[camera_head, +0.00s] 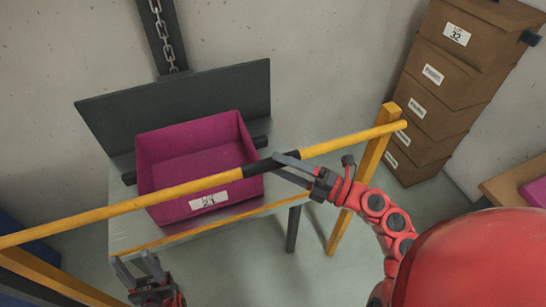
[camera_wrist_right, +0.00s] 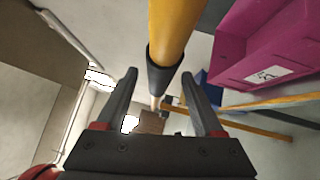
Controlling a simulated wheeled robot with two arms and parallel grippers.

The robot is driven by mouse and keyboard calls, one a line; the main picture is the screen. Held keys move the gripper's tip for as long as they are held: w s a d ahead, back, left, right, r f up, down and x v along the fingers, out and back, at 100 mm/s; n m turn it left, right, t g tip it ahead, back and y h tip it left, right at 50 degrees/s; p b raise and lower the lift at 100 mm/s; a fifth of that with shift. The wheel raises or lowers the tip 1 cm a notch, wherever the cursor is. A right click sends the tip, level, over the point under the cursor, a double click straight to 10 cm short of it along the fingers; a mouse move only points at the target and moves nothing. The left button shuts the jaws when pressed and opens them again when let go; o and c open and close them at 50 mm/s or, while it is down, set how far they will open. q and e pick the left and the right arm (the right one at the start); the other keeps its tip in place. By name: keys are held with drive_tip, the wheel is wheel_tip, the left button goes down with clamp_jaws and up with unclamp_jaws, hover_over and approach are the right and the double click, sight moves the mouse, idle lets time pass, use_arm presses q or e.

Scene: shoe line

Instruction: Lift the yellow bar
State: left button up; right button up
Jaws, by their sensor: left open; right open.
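The yellow bar (camera_head: 170,193) runs across the head view from the left edge up to a yellow post at right, with a black sleeve (camera_head: 260,166) near its middle. My right gripper (camera_head: 278,164) is open at the right end of this sleeve. In the right wrist view, the bar (camera_wrist_right: 173,25) and its sleeve (camera_wrist_right: 162,75) lie between the two open fingers (camera_wrist_right: 158,74), with gaps on both sides. My left gripper (camera_head: 133,258) is open and empty at the bottom, in front of and below the bar.
A magenta bin (camera_head: 165,207) with a white label stands on a grey table (camera_head: 125,233) behind the bar. A yellow post (camera_head: 371,160) holds the bar's right end. Stacked brown boxes (camera_head: 432,110) stand at the right.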

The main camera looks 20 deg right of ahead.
drive_tip(key=shift+x, duration=1.3)
clamp_jaws()
drive_tip(key=shift+f, duration=0.1)
idle(0.4)
